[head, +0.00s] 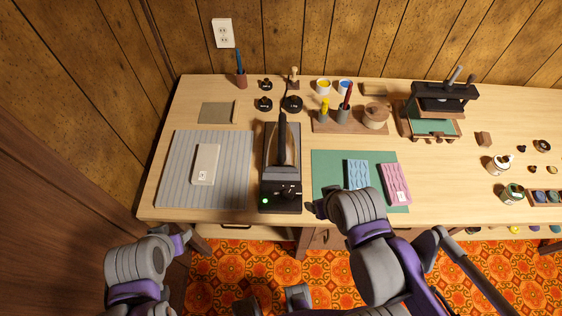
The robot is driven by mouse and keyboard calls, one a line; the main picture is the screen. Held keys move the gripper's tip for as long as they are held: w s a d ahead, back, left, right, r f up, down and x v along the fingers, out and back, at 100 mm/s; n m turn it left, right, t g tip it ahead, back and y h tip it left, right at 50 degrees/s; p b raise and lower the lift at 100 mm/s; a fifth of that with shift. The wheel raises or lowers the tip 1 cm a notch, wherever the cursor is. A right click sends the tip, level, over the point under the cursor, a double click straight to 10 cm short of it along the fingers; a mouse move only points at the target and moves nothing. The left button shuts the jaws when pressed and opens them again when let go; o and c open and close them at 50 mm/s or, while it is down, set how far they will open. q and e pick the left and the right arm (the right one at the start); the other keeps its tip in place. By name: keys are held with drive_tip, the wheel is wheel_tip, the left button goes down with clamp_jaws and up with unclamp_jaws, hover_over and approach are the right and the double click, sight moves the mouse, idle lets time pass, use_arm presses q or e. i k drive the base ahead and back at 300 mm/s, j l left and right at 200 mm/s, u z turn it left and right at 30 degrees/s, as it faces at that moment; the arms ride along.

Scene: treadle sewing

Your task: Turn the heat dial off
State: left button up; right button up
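A black device (280,206) with an upright dark handle stands near the table's front edge. A small green light (265,200) glows at the left of its front panel. A dark dial (290,191) appears to sit on the right of that panel, too small to read its setting. My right gripper (317,208) is just right of the panel, close to the dial, and I cannot tell whether it touches. Its fingers are too small and partly hidden to read. My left gripper (183,241) is in front of the table's left end, away from the device, and its fingers are unclear.
A grey ribbed mat (232,170) with a pale block (206,164) lies left of the device. A green mat (328,171) with blue (357,175) and pink (396,184) pieces lies right. A wooden tray (323,126) with pots stands behind.

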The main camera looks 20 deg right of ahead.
sight(287, 195)
drive_tip(key=k+l+u, duration=0.15)
drive_tip(key=u, duration=0.2)
drive_tip(key=k+l+u, duration=0.2)
drive_tip(key=u, duration=0.2)
drive_tip(key=k+l+u, duration=0.15)
drive_tip(key=u, duration=0.2)
drive_tip(key=k+j, duration=0.05)
